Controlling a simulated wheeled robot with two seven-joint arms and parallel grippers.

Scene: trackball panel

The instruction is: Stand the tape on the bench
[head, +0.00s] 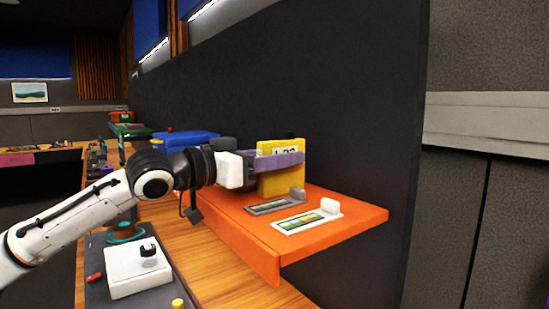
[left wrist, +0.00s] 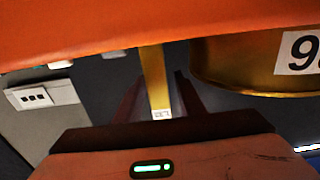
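A yellow case with a white number label (head: 280,185), which I take for the tape, stands on the orange shelf (head: 345,233). My left gripper (head: 290,161) reaches it from the left, one purple finger crossing its front. In the left wrist view, a narrow yellow strip (left wrist: 155,80) with a small label at its lower end shows between the two dark fingers (left wrist: 159,73). Dark gaps show beside the strip, so the fingers look open around it. The far finger is hidden in the head view. My right gripper is not in view.
The wooden bench (head: 215,265) runs below the shelf. A white box with a black knob (head: 138,272) sits on a dark panel. Two framed plates (head: 308,217) lie on the shelf's front. A yellow object labelled 9 (left wrist: 250,65) shows in the left wrist view. A dark partition stands behind.

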